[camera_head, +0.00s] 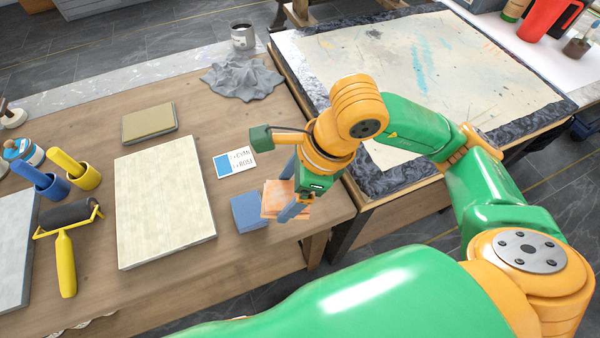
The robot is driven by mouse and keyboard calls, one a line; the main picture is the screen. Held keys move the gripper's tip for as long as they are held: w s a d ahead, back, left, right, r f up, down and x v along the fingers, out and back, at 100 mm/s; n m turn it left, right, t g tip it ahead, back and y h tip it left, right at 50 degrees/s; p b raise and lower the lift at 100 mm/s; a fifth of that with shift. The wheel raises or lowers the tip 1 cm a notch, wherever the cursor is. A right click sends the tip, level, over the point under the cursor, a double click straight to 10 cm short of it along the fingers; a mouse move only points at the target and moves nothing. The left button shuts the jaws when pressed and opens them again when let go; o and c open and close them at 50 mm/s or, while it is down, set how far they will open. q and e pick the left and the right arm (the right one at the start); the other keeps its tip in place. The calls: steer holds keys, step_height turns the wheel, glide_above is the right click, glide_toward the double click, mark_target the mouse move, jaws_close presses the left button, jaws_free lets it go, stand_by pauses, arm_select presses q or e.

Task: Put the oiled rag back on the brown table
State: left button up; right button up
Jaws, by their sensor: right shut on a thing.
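My right gripper (290,190) points down over the right end of the brown table (95,110). It is shut on an orange folded cloth (271,201), which looks like the oiled rag. A crumpled grey cloth (242,80) lies at the back of the same table. My left gripper is not in view.
A pale board (165,200), a blue-and-white card (234,163) and a tan block (149,122) lie on the brown table. A yellow-handled roller (66,250) and two cups are at left.

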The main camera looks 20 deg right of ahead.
steer(key=w+d+f, duration=0.1)
steer(key=f, duration=0.1)
steer(key=w+d+f, duration=0.1)
steer(key=w+f, duration=0.1)
steer(key=w+d+f, duration=0.1)
steer(key=w+f, duration=0.1)
steer(key=shift+w+d+f, duration=0.2)
steer(key=shift+d+f, duration=0.15)
step_height(320, 180, down, 3)
steer(key=shift+r+p, duration=0.15)
steer(key=shift+p, duration=0.2)
steer(key=shift+f, duration=0.25)
steer(key=shift+f+b, duration=0.3)
steer(key=shift+b, duration=0.05)
steer(key=o, duration=1.1)
steer(key=shift+r, duration=0.1)
steer(key=shift+o, duration=0.2)
steer(key=shift+r+p, duration=0.25)
steer(key=shift+p, duration=0.1)
steer(key=v, duration=1.2)
steer(key=shift+b, duration=0.45)
